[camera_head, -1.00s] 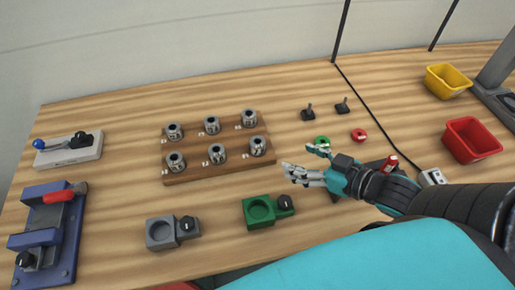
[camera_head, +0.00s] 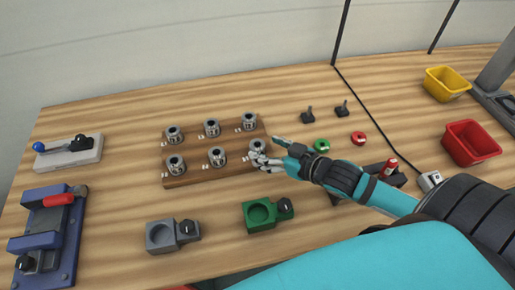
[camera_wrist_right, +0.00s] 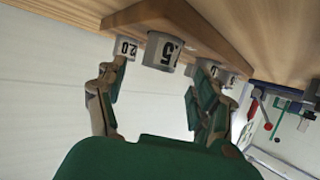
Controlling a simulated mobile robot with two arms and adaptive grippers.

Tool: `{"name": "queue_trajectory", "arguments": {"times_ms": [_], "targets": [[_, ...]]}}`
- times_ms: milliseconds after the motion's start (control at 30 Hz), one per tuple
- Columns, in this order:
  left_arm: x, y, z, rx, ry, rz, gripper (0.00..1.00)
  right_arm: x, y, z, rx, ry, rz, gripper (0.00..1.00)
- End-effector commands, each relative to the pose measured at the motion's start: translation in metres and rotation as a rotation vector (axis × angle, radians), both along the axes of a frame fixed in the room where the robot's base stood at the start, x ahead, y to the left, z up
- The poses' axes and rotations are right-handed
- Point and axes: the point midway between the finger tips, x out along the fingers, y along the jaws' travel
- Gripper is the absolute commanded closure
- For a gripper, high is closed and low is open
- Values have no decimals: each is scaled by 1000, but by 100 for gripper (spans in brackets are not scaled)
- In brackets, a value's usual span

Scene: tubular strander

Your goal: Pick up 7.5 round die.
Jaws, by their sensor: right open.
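Several round metal dies stand in two rows on a wooden rack (camera_head: 240,170). My right gripper (camera_head: 262,156) is open at the front-right die (camera_head: 257,145), which its fingers partly cover. In the right wrist view the picture is turned over, and a die (camera_wrist_right: 163,52) whose label ends in .5 lies ahead between the two spread fingers of the gripper (camera_wrist_right: 155,78). Its first digit is hard to read. A die labelled 2.0 (camera_wrist_right: 125,46) is beside it, close to the left finger. I cannot tell whether any finger touches a die. My left gripper is not in view.
A green block (camera_head: 258,214) and a grey block (camera_head: 160,235) stand in front of the rack. A blue fixture (camera_head: 45,240) is at the left. Red (camera_head: 470,142) and yellow (camera_head: 447,82) bins are at the right. Green and red rings lie right of the rack.

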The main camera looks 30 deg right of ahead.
Motion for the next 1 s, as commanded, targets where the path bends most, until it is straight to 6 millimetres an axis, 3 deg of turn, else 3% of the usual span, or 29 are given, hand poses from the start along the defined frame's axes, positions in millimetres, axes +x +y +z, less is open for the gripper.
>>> {"name": "queue_trajectory", "arguments": {"times_ms": [300, 633, 1000], "targets": [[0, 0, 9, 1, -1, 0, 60, 36, 10, -17, 0, -3, -1, 32], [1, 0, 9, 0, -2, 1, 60, 41, 12, -20, -1, -1, 0, 32], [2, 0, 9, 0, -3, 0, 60, 40, 12, -20, -1, -1, 0, 80]]}}
